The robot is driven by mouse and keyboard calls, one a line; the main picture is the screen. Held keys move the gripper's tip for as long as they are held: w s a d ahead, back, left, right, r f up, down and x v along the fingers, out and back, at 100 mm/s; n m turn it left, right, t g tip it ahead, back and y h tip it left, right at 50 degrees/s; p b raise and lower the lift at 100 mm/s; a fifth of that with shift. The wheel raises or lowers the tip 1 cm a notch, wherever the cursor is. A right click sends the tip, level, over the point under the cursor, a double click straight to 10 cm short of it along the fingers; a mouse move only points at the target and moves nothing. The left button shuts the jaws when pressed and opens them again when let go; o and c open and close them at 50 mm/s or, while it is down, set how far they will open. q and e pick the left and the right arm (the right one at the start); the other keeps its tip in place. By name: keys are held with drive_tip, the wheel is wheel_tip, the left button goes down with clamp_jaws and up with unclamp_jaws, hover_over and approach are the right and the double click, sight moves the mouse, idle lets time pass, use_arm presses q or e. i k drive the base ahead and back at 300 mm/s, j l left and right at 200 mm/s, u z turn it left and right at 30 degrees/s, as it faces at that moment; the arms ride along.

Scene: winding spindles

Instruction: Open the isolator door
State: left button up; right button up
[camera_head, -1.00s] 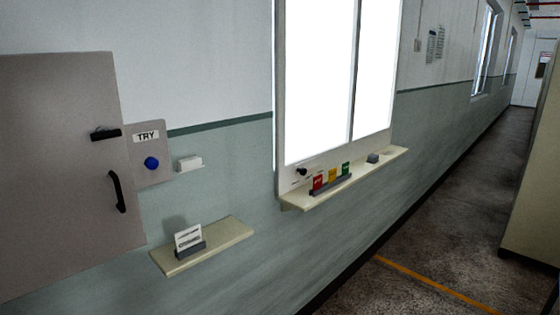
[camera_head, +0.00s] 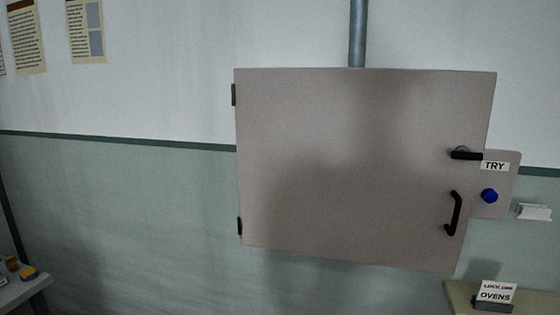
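The isolator door (camera_head: 350,165) is a flat grey-brown panel on the wall, and it looks shut. Its hinges (camera_head: 234,94) are on the left edge. A black curved pull handle (camera_head: 456,214) is near its lower right edge. A black lever (camera_head: 466,155) sits above that handle, lying about level across the door's right edge. Neither of my grippers is in view.
A shelf (camera_head: 460,299) at the bottom right holds a "LOCK OFF OVENS" card (camera_head: 497,291). A small white holder (camera_head: 534,212) is on the wall above it. A table (camera_head: 30,290) with small items stands at the lower left. A pipe (camera_head: 357,35) rises above the door.

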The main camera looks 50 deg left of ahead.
sight(351, 164)
drive_tip(key=u, duration=1.15)
